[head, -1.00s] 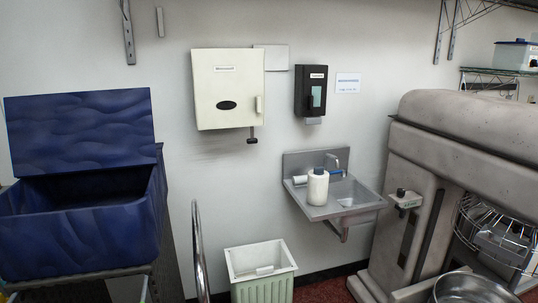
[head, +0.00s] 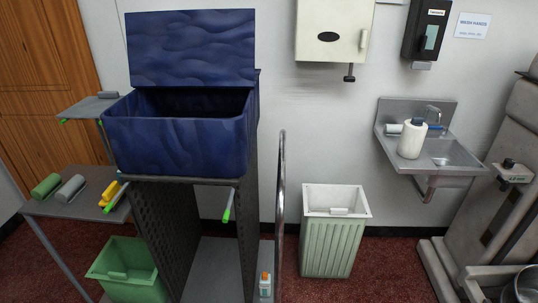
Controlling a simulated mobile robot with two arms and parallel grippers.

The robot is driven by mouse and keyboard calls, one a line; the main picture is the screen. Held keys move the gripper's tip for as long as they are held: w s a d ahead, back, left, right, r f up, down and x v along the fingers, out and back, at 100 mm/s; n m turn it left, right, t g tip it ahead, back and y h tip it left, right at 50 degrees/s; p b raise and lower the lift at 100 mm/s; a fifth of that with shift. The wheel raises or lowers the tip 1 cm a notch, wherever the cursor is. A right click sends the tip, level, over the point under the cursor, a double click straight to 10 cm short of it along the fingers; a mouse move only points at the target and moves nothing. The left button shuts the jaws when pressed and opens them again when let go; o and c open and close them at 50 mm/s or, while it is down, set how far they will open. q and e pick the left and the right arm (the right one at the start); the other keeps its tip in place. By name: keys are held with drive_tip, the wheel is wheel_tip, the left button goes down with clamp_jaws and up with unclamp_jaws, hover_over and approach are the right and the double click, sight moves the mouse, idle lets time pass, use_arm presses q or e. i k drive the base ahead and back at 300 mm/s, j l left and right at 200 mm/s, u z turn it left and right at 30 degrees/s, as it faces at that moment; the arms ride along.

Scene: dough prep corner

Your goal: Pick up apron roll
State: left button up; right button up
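Several small rolls are in the head view, and I cannot tell which one is the apron roll. A green roll (head: 46,186) and a grey roll (head: 70,188) lie side by side on a low grey side table (head: 85,208) at the left. Another grey roll (head: 107,95) lies on a higher small shelf (head: 88,108) beside the blue bin. A pale roll (head: 393,129) lies at the left side of the sink. Neither of my grippers is in view.
A blue lidded bin (head: 180,145) stands open on a dark stand. Below are a green bin (head: 128,255) and a pale ribbed bin (head: 331,245). A yellow item (head: 110,192) lies on the side table. A sink (head: 455,152) holds a white bottle (head: 411,140).

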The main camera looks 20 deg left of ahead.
sight(67, 193)
drive_tip(key=u, duration=2)
drive_tip(key=i+j+z, duration=0.15)
drive_tip(key=z, duration=0.2)
drive_tip(key=i+j+z, duration=0.1)
drive_tip(key=z, duration=0.25)
drive_tip(key=i+j+z, duration=0.1)
drive_tip(key=j+z, duration=0.25)
